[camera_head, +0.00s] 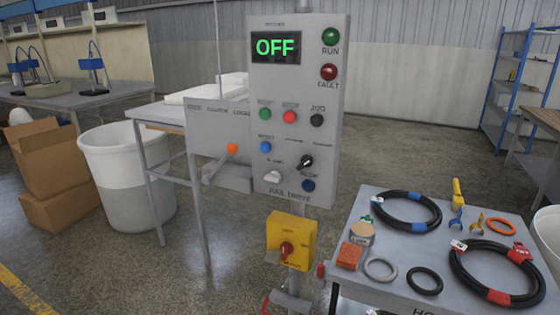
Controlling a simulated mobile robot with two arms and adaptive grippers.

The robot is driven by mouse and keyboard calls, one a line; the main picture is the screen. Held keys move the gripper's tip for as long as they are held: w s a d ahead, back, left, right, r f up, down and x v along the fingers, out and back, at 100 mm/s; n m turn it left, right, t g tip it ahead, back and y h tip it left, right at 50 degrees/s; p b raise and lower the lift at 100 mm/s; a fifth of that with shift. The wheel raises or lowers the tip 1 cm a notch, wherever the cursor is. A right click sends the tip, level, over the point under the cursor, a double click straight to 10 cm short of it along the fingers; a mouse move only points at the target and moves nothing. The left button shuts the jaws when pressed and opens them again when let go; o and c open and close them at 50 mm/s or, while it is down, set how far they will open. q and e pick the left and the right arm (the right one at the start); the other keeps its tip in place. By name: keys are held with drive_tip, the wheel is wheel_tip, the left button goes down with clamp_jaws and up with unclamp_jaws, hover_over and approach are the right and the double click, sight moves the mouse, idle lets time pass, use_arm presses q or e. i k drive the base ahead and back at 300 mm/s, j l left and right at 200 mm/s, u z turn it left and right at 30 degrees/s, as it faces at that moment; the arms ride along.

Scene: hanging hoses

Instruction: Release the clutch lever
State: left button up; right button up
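A lever with an orange ball knob (231,149), which looks like the clutch lever, is on the left of the control panel, at a grey housing (229,177). Its grey arm slopes down to the left from the knob. The labels near it are too small to read. The grey control panel (290,150) stands upright just to the right of it, with its display (276,47) reading "OFF" in green. Neither gripper is in view.
A yellow switch box (291,241) with a red knob sits below the panel. At the right a grey table (396,268) holds black hoses (497,273), rings and small parts. A white bin (128,178) and cardboard boxes (64,205) stand at the left. Floor shows between bin and panel.

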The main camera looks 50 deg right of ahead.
sight(232, 148)
drive_tip(key=z, duration=1.1)
